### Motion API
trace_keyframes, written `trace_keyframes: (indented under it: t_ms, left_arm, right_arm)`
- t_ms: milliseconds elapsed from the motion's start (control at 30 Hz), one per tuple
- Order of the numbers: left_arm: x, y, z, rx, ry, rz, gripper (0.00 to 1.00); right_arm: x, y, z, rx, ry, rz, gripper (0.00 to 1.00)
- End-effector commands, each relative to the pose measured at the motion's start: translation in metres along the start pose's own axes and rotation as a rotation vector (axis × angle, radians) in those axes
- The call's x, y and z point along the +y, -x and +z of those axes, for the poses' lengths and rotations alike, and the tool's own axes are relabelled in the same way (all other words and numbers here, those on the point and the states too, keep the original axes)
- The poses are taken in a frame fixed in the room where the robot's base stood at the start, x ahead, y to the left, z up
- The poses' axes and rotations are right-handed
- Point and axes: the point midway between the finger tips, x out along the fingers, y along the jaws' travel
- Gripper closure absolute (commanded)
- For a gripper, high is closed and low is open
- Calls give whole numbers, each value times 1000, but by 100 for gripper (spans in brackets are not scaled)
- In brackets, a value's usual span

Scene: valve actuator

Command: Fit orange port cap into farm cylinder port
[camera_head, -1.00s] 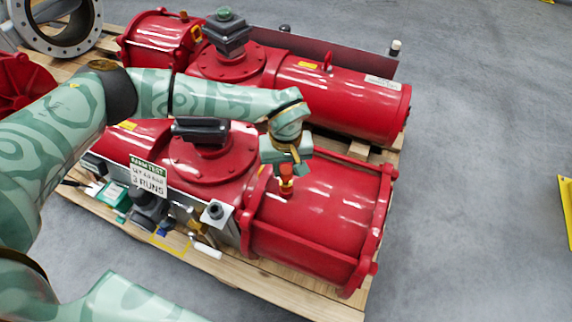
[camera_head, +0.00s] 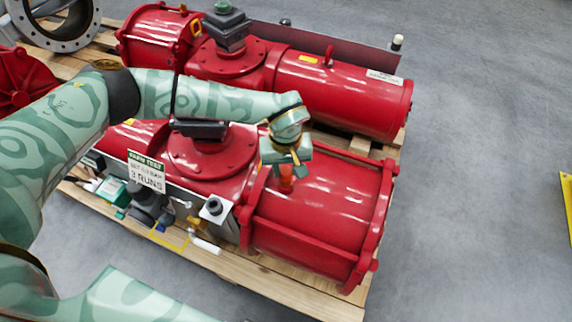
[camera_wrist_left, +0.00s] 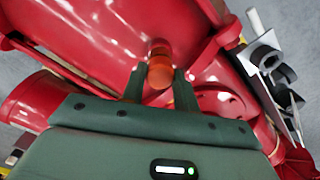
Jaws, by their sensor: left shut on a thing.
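The orange port cap (camera_wrist_left: 160,73) shows between the two fingertips of my left gripper (camera_wrist_left: 159,84) in the left wrist view. In the head view my left gripper (camera_head: 287,160) points down over the near red cylinder (camera_head: 325,210). The cap (camera_head: 286,171) is just below its fingers. A short reddish stub (camera_wrist_left: 159,47) shows directly beyond the cap and looks like the cylinder port. The cap looks in line with it and touching or very close. I cannot tell how deep it sits. My right gripper is not in view.
A second red actuator (camera_head: 340,95) lies behind on the same wooden pallet (camera_head: 290,290). A white sign (camera_head: 146,171), valves and fittings stand along the near left side. Tie rods and flanges flank the near cylinder.

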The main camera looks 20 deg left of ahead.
Motion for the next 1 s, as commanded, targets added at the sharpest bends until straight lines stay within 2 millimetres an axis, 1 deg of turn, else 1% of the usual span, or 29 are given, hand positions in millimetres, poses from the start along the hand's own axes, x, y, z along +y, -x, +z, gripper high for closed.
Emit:
trace_keyframes:
  t_ms: [133, 167, 200, 233, 500, 567, 633, 700, 767, 800, 1000]
  left_arm:
    - [0, -4, 0, 0, 0, 0, 92]
    - [0, -4, 0, 0, 0, 0, 64]
    - [0, -4, 0, 0, 0, 0, 53]
    - [0, -4, 0, 0, 0, 0, 45]
    - [0, -3, 0, 0, 0, 0, 44]
    - [0, 0, 0, 1, 0, 1, 44]
    - [0, 8, 0, 3, 0, 2, 44]
    - [0, 22, -1, 6, 0, 3, 44]
    - [0, 37, -1, 7, 0, 3, 44]
    - [1, 48, -1, 8, 1, 5, 44]
    - [0, 105, -1, 8, 1, 4, 44]
  right_arm:
    - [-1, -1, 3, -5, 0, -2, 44]
    - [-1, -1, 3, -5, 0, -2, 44]
    - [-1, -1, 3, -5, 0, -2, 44]
    - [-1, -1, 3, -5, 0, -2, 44]
    - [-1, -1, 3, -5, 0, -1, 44]
    - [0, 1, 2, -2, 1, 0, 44]
    - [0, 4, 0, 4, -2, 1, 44]
    - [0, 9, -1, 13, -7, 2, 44]
    - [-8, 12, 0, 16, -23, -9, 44]
    - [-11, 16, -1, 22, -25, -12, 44]
    - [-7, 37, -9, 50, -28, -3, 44]
